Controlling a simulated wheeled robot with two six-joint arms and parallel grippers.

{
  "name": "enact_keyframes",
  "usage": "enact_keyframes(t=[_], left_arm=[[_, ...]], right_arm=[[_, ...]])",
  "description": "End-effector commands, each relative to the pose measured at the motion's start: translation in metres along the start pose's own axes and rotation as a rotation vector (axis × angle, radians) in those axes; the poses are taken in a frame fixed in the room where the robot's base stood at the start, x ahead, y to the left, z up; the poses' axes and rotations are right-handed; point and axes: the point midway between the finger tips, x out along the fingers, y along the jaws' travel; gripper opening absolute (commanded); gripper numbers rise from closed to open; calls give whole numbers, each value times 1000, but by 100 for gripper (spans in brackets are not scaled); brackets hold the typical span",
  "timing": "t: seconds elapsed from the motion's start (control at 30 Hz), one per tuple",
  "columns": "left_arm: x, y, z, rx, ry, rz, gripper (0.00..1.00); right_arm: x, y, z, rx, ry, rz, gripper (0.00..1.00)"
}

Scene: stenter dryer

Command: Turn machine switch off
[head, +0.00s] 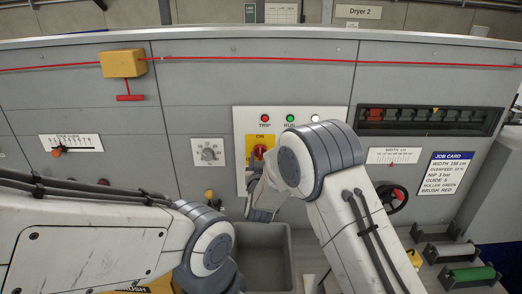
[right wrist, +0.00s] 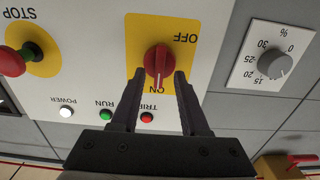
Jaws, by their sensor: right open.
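The machine switch is a red rotary knob (right wrist: 158,60) on a yellow plate (right wrist: 182,22) marked ON and OFF, upside down in the right wrist view. The knob's grip lies toward the ON mark. In the head view the yellow plate (head: 261,139) is on the white panel, with the red knob (head: 259,151) partly covered by my right arm. My right gripper (right wrist: 160,78) is open, one finger on each side of the knob's grip; whether they touch it I cannot tell. My left arm comes in at lower left; its gripper is not visible.
A red STOP button (right wrist: 12,62) and a grey dial (right wrist: 274,64) flank the switch. TRIP (right wrist: 147,117), RUN (right wrist: 105,115) and POWER (right wrist: 67,112) lamps are close by. A red pull cord (head: 220,59) runs above. A handwheel (head: 391,198) and rollers (head: 470,274) are at right.

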Motion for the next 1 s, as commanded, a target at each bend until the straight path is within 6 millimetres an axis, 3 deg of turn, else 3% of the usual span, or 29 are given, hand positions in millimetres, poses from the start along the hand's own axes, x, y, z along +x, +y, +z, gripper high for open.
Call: enact_keyframes(t=[0.13, 0.43, 0.53, 0.57, 1.0], left_arm=[[-6, 0, 0, 1, 0, 0, 50], [-6, 0, 0, 1, 0, 0, 50], [-6, 0, 0, 1, 0, 0, 50], [-6, 0, 0, 1, 0, 0, 50], [0, 0, 0, 0, 0, 0, 50]], right_arm=[[10, 2, 0, 0, -2, 2, 45], [12, 3, 1, 0, -1, 2, 45], [12, 3, 1, 0, -1, 3, 7], [12, 3, 1, 0, -1, 3, 0], [12, 3, 2, -50, 0, 3, 0]])
